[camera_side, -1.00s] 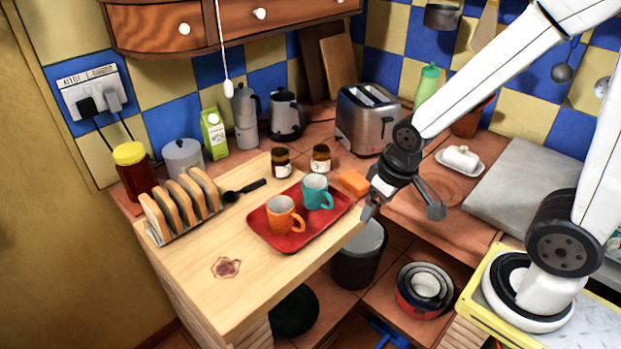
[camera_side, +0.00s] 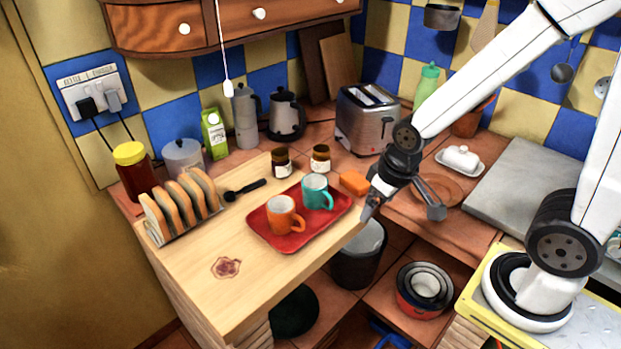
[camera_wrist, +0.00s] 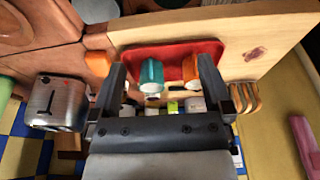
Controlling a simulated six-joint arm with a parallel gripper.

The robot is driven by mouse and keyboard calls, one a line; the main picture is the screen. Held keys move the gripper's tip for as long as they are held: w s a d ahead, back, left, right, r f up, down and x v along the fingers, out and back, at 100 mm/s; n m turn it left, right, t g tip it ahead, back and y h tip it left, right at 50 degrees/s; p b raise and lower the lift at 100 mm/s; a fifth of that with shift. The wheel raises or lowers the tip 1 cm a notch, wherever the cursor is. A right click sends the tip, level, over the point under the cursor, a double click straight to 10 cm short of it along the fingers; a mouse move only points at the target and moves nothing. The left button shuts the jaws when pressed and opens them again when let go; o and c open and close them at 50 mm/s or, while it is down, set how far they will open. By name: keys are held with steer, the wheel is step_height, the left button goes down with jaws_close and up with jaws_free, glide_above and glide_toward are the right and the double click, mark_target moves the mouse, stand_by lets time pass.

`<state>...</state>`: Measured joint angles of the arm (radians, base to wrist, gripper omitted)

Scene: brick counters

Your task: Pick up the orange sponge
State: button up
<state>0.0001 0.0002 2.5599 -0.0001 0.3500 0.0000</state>
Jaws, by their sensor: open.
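The orange sponge (camera_side: 354,182) lies on the counter at the back right corner of the red tray, left of my gripper. It also shows in the wrist view (camera_wrist: 98,62), just outside the left finger. My gripper (camera_side: 406,213) is open and empty, in the air to the right of the sponge, with its fingers apart. In the wrist view my gripper (camera_wrist: 163,80) has the teal mug and an orange mug in line between or near its fingers. I see no contact between a finger and the sponge.
The red tray (camera_side: 262,232) holds an orange mug (camera_side: 284,214) and a teal mug (camera_side: 316,192). Two jars stand behind it, one the right jar (camera_side: 320,159). A toaster (camera_side: 366,122) stands behind the sponge.

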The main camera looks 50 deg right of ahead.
stand_by(0.5)
steer(key=m+g, duration=0.2)
steer(key=g, duration=0.1)
glide_above(356, 179)
steer(key=f, duration=0.4)
steer(key=a+f, duration=0.1)
steer(key=f, duration=0.2)
steer(key=shift+w+d+f, duration=0.1)
steer(key=shift+d+f, duration=0.25)
steer(key=shift+d, duration=0.25)
steer(key=shift+f, duration=3.9)
steer(key=c, duration=1)
steer(key=shift+c, duration=0.2)
